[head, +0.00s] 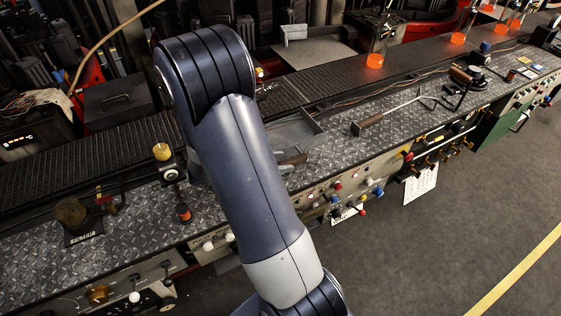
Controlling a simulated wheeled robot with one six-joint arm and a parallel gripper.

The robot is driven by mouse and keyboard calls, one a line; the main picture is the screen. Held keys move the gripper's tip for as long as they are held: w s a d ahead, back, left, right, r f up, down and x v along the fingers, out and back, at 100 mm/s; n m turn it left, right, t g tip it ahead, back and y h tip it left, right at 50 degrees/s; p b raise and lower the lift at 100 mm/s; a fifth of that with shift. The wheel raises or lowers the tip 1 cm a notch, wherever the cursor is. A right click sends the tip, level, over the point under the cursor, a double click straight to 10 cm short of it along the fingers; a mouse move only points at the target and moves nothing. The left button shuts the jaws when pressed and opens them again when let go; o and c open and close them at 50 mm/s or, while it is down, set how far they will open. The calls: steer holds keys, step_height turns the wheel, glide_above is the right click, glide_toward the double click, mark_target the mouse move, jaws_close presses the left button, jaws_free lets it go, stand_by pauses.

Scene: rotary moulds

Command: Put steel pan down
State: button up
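A shallow grey steel pan (296,133) shows just right of my arm, at the diamond-plate worktop (345,150). Its left part is hidden behind my arm. A brown handle-like piece (294,160) shows at its near side. I cannot tell whether the pan rests on the worktop or is held slightly above it. My arm crosses the middle of the view and its end is hidden behind its own links, so my gripper is not visible.
A wooden-handled metal rod (370,123) lies on the worktop to the right. A yellow-topped device (162,152) and a brown round item (72,213) stand to the left. Glowing orange pieces (375,61) stand along the back right. Knobs line the front edge.

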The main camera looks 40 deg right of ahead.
steer(key=b+v, duration=0.2)
steer(key=v, duration=0.9)
steer(key=shift+a+b, duration=0.2)
steer(key=shift+b, duration=0.2)
steer(key=shift+d, duration=0.1)
